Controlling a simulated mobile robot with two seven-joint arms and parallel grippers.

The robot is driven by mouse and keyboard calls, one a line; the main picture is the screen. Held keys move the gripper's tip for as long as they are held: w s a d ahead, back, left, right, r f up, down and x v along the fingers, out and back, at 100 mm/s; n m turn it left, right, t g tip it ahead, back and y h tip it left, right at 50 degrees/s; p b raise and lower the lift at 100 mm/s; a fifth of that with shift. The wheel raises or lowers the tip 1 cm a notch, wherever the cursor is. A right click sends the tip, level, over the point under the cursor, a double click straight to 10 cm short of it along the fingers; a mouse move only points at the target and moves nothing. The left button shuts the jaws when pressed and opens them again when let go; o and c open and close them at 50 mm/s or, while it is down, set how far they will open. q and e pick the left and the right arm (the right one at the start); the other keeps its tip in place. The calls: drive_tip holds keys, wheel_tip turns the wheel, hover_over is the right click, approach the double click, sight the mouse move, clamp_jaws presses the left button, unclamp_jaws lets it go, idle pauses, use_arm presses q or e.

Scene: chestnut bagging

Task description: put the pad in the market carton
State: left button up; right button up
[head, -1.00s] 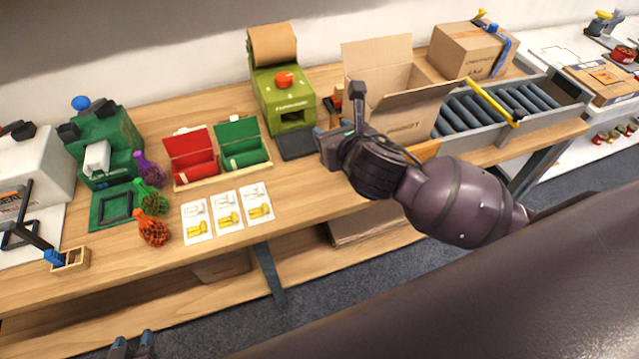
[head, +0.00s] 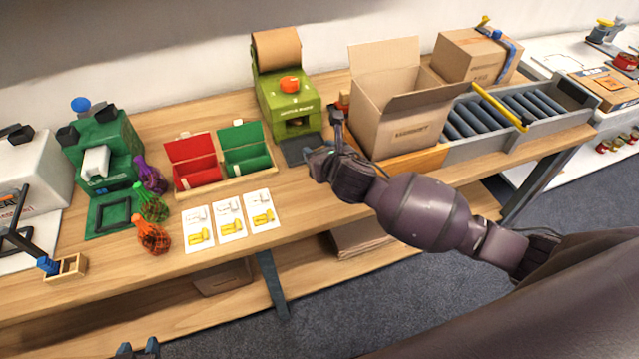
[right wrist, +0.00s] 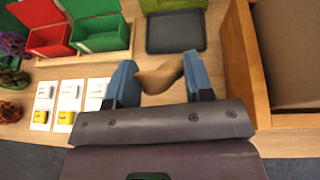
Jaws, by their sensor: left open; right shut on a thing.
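The open market carton (head: 385,137) stands upright on the bench in the head view, flaps spread. In the right wrist view, my right gripper (right wrist: 165,82) is shut on the pad (right wrist: 160,74), a crumpled brown paper piece between the blue fingertips. In the head view my right gripper (head: 318,165) is over the bench's front part, left of the carton and outside it; the pad cannot be made out there. My left gripper (head: 138,350) is open at the bottom edge, only its fingertips showing, away from the bench objects.
A green paper machine (head: 288,100) with a brown roll stands behind my right gripper, a dark tray (right wrist: 175,32) in front of it. A wooden edge (right wrist: 243,60) borders the carton. A roller conveyor (head: 505,115) lies right. Cards, red and green bins and net bags stand left.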

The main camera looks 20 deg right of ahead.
sight(320, 191)
use_arm(q)
drive_tip(key=f+b, duration=0.2)
drive_tip(key=f, duration=0.1)
drive_tip(key=shift+s+f, duration=0.2)
drive_tip(key=shift+s, duration=0.15)
use_arm(e)
wheel_tip(320, 191, down, 11)
drive_tip(key=shift+r, duration=0.2)
drive_tip(key=shift+f, duration=0.15)
drive_tip(key=o, duration=0.9)
use_arm(q)
drive_tip(key=shift+w+r+p, duration=0.2)
drive_tip(key=shift+r+p, duration=0.65)
drive_tip(key=shift+r, duration=0.4)
use_arm(e)
drive_tip(key=v, duration=1.2)
